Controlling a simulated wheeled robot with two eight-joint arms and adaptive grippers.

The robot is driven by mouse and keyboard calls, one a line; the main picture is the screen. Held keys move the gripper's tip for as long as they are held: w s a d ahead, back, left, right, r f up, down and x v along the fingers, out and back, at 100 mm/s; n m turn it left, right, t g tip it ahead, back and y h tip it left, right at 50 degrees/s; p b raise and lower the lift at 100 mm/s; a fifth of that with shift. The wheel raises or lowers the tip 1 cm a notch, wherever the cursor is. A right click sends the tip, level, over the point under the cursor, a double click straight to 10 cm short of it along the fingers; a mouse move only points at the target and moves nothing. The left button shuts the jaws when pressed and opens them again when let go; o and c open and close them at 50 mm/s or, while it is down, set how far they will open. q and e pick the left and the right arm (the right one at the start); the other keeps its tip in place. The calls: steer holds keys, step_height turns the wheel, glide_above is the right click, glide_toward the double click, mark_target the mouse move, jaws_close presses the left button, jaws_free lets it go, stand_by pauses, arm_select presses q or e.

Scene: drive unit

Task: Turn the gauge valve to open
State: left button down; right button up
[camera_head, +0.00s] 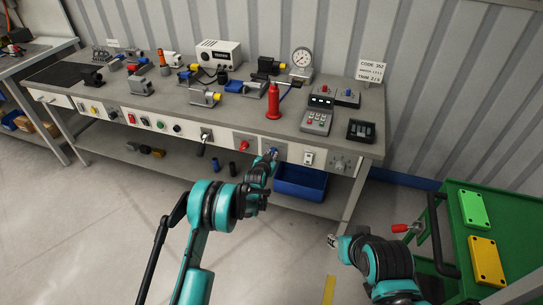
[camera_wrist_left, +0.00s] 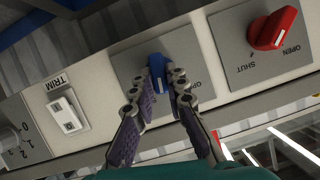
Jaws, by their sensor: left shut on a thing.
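A blue valve knob (camera_wrist_left: 156,64) sits on a grey plate (camera_wrist_left: 128,66) in the bench's front panel. The finger pads of my left gripper (camera_wrist_left: 160,80) are shut on it from both sides. A white mark shows on the knob between the fingers. The plate's lettering is mostly hidden by the fingers. In the head view my left gripper (camera_head: 268,158) reaches up to the bench front, at the blue knob (camera_head: 273,151). A dial gauge (camera_head: 302,57) stands at the back of the bench. My right gripper (camera_head: 334,241) is low, away from the bench; its fingers are unclear.
A red knob (camera_wrist_left: 272,28) marked OPEN and SHUT is right of the blue one in the wrist view. A TRIM switch (camera_wrist_left: 67,113) is to the left. A blue bin (camera_head: 300,182) is beneath the bench. A green cart (camera_head: 500,255) stands at the right.

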arm_select(q)
steer(key=n+h, duration=0.1)
steer(key=n, duration=0.1)
steer(key=n+h, duration=0.2)
steer(key=n, duration=0.1)
steer(key=a+n+g+h, duration=0.1)
steer(key=n+h, duration=0.1)
steer(key=shift+w+f, duration=0.15)
steer(key=shift+w, duration=0.05)
stand_by(0.5)
steer(key=shift+n, duration=0.3)
steer(key=c, duration=1.5)
jaws_free()
steer(key=shift+d, duration=0.1)
steer(key=shift+c, duration=0.2)
steer(key=v, duration=1.2)
steer(key=shift+f, duration=0.15)
